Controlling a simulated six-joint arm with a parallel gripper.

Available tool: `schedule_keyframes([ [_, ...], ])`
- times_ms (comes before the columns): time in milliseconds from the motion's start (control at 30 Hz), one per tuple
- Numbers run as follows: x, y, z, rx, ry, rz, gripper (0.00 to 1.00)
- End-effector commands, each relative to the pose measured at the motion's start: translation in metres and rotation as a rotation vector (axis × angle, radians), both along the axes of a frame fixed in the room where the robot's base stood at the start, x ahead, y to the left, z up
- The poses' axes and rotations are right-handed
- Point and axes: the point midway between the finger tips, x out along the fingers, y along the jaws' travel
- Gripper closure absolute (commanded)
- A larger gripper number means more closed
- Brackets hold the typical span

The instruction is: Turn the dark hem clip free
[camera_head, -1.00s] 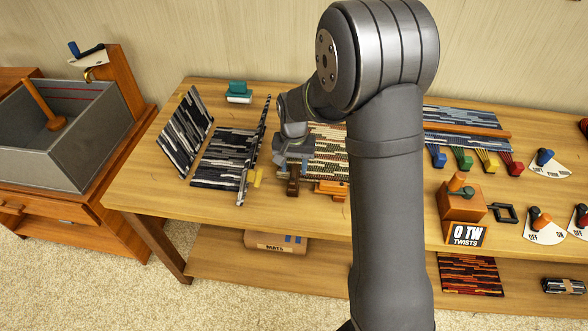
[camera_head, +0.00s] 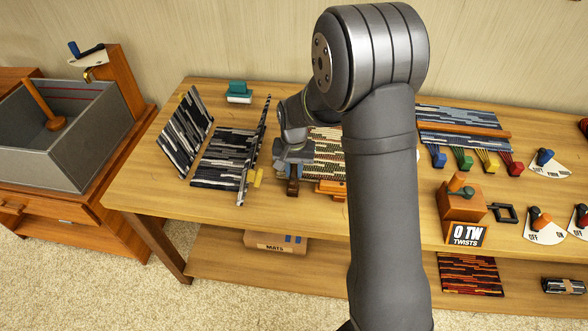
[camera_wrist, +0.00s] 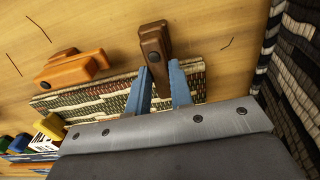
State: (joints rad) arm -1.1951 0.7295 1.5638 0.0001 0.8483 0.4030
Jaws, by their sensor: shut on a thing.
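The dark brown hem clip (camera_head: 292,188) sits at the front edge of the patterned woven mat (camera_head: 325,141). In the wrist view the dark clip (camera_wrist: 153,40) stands across the mat's edge, its far end over bare wood. My gripper (camera_wrist: 161,70) has its two blue fingers on either side of the clip's near part, shut on it. In the head view my gripper (camera_head: 293,165) is low over the mat, just behind the clip. The clip's gripped part is partly hidden by the fingers.
An orange clip (camera_head: 331,187) sits on the same mat edge, beside the dark one. A dark striped mat with upright flaps (camera_head: 222,155) stands close on the left. Bare table lies in front.

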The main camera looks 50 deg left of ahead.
Motion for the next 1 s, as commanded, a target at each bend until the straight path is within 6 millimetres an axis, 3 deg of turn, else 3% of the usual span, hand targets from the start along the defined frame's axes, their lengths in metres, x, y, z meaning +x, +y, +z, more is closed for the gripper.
schedule_keyframes([
  [367, -0.003, 0.003, 0.001, 0.0, 0.0, 0.162, 1.0],
  [1000, -0.015, 0.007, 0.001, 0.001, -0.001, 0.758, 1.0],
])
